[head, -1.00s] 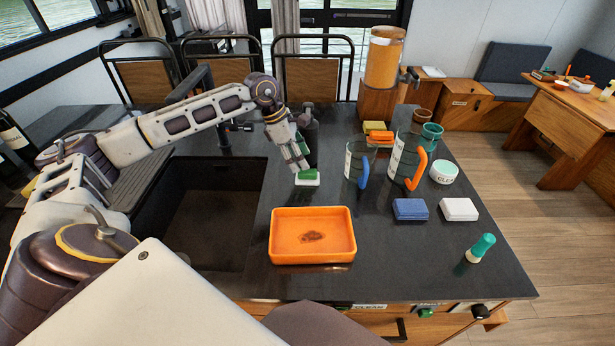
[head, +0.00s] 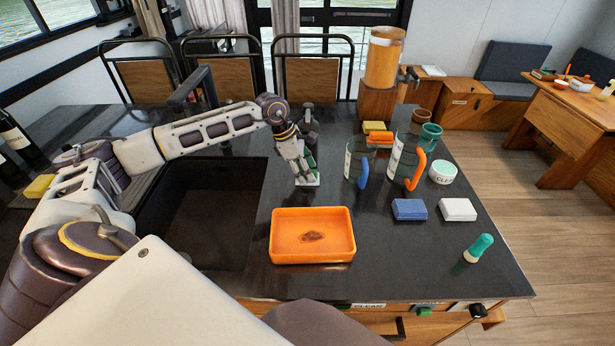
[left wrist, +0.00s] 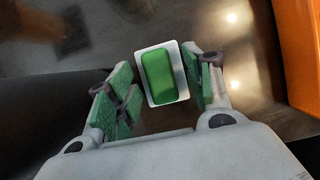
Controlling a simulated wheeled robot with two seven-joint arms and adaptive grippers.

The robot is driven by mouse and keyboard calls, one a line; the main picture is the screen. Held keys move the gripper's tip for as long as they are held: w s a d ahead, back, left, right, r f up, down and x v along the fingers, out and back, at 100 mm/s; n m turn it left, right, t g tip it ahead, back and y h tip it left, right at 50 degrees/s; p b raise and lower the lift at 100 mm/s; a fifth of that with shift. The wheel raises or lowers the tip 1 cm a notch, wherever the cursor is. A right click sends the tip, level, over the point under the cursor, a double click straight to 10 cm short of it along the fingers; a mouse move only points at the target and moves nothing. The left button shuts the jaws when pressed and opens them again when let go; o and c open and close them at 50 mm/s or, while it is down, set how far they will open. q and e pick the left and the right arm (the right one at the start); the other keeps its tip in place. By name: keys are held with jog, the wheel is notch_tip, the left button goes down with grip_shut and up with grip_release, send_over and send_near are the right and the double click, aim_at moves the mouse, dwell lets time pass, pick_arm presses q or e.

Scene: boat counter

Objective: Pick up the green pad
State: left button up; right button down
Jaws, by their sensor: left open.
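The green pad (left wrist: 158,77) sits on a small white base in the left wrist view, between the two fingers of my left gripper (left wrist: 160,88). The fingers are open and a gap shows on the left side of the pad; the right finger is close to the pad's white edge. In the head view my left gripper (head: 304,177) points down over the pad, beside the sink and behind the orange tray. It hides most of the pad there; only a bit of the white base (head: 312,183) shows. My right gripper is not in view.
An orange tray (head: 313,258) lies in front of the gripper. A jug with a blue handle (head: 354,165) and one with an orange handle (head: 402,160) stand to the right. Blue (head: 409,209) and white (head: 458,209) pads lie farther right. The sink (head: 205,210) opens at left.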

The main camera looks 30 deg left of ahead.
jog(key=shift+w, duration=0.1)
pick_arm(q)
jog(key=c, duration=1.1)
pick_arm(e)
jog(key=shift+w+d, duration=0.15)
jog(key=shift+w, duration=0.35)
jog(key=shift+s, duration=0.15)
